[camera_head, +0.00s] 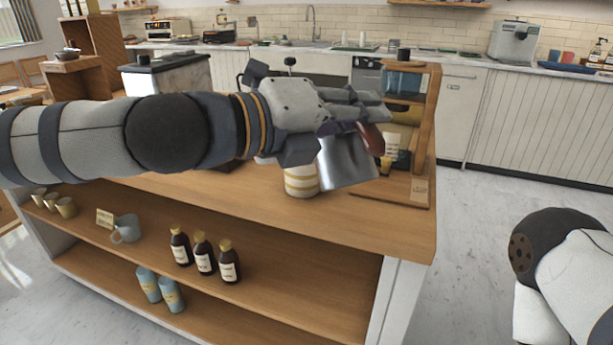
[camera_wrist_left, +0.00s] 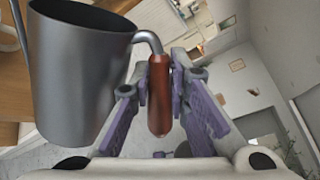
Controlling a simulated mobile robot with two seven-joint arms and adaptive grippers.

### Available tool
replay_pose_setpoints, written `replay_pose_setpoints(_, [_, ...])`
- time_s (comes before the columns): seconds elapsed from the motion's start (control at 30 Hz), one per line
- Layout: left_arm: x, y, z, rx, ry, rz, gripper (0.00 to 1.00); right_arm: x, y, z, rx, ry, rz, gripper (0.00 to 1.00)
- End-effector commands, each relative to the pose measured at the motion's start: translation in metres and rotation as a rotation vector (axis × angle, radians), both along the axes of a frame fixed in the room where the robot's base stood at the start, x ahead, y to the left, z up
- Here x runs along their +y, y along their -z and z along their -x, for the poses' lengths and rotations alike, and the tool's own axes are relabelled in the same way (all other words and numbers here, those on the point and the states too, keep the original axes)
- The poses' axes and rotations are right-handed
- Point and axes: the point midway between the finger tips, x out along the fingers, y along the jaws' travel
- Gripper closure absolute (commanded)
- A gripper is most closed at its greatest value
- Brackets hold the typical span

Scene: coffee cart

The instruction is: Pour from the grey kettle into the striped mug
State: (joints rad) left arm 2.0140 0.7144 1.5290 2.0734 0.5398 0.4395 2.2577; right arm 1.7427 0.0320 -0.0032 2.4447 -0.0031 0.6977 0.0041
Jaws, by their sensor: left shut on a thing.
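My left gripper (camera_head: 362,118) is shut on the red-brown handle of the grey kettle (camera_head: 347,168). In the left wrist view the gripper (camera_wrist_left: 165,95) has the handle (camera_wrist_left: 159,95) between its purple fingers, and the kettle (camera_wrist_left: 80,85) hangs to the left with its open rim up in the picture. In the head view the kettle looks tilted, beside and partly in front of the striped mug. The cream and tan striped mug (camera_head: 301,182) stands upright on the cart top; the gripper hides its upper part. The spout and any liquid are hidden. My right gripper is out of view.
A wooden stand (camera_head: 433,125) is close on the right of the kettle on the cart top (camera_head: 260,205). Brown bottles (camera_head: 203,256), a blue-grey mug (camera_head: 127,229), a small sign (camera_head: 104,218) and blue bottles (camera_head: 171,294) are on the shelves below. The cart's front top is clear.

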Motion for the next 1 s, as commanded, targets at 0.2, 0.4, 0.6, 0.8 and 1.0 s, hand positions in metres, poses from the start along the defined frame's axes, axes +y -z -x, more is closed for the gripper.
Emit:
replay_pose_setpoints(0.2, [0.000,-0.001,0.000,-0.005,0.001,-0.001,1.00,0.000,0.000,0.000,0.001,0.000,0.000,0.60])
replay_pose_setpoints(0.4, [-0.002,0.015,0.003,-0.049,0.001,-0.028,1.00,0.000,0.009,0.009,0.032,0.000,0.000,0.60])
replay_pose_setpoints(0.6, [-0.004,0.019,0.007,-0.097,0.000,-0.047,1.00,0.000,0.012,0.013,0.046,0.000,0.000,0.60])
replay_pose_setpoints(0.8, [-0.004,0.017,0.007,-0.103,0.000,-0.048,1.00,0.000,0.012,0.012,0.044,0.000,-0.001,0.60])
replay_pose_setpoints(1.0, [-0.004,0.017,0.007,-0.103,0.000,-0.048,1.00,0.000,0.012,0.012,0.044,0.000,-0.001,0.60])
